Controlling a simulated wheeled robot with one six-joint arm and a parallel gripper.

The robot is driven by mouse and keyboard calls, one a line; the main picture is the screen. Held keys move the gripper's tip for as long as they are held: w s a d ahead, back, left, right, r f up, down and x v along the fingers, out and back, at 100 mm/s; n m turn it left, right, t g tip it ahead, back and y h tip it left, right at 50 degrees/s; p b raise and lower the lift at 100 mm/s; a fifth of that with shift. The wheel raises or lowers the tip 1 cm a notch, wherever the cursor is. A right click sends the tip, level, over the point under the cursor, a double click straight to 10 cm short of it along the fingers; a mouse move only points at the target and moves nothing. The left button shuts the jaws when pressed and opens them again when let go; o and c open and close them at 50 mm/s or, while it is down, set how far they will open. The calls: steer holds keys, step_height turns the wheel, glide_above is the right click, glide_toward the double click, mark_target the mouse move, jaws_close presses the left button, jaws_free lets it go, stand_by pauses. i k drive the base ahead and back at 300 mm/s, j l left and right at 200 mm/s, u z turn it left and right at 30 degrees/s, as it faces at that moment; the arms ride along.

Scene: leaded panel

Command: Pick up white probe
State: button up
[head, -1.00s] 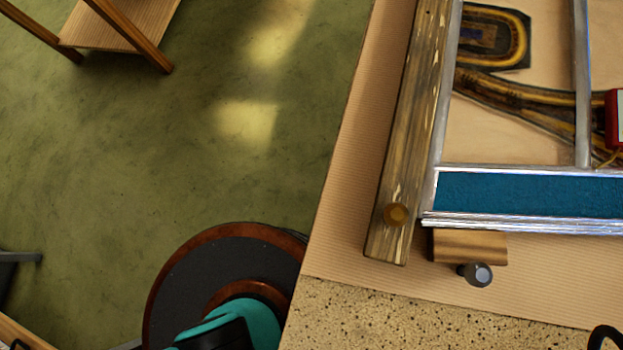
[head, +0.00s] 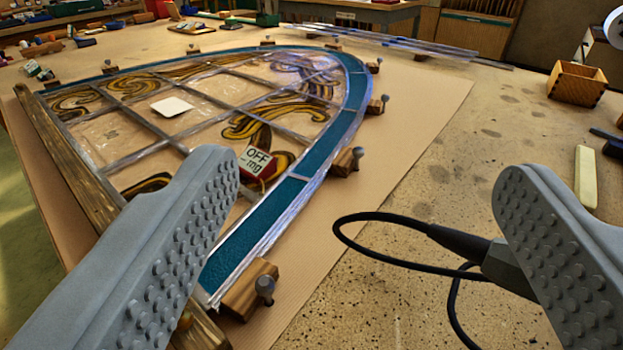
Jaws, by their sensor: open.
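My gripper (head: 368,172) is open, its two grey studded fingers wide apart and nothing between them but the panel and bench beyond. I cannot clearly make out a white probe. A black cable (head: 385,215) loops on the bench to a dark grey tapered body (head: 508,268), partly hidden by the right finger. A red device (head: 256,163) with a white face reading "OFF" and "mg" sits on the arched leaded panel (head: 335,126). A small white square (head: 172,107) lies on the panel's left part. A slim cream-coloured strip (head: 586,178) lies at the far right.
Wooden blocks with grey-headed pins, one at the near end (head: 248,290), edge the panel. A wooden batten (head: 75,160) runs along its left side. An open wooden box (head: 577,82) stands at the right. Bare bench (head: 455,145) lies between panel and box.

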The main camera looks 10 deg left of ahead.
mark_target(31, 64)
steer(key=u, duration=1.5)
steer(key=i+j, duration=0.2)
steer(key=i, duration=0.4)
steer(key=i+j, duration=0.15)
steer(key=i, duration=0.5)
steer(key=i+j, duration=0.2)
steer(key=i, duration=0.4)
steer(key=i+j+u, duration=0.1)
steer(key=i, duration=0.5)
steer(key=i+j, duration=0.2)
steer(key=i, duration=0.45)
steer(key=i+j, duration=0.15)
steer(key=i, duration=0.45)
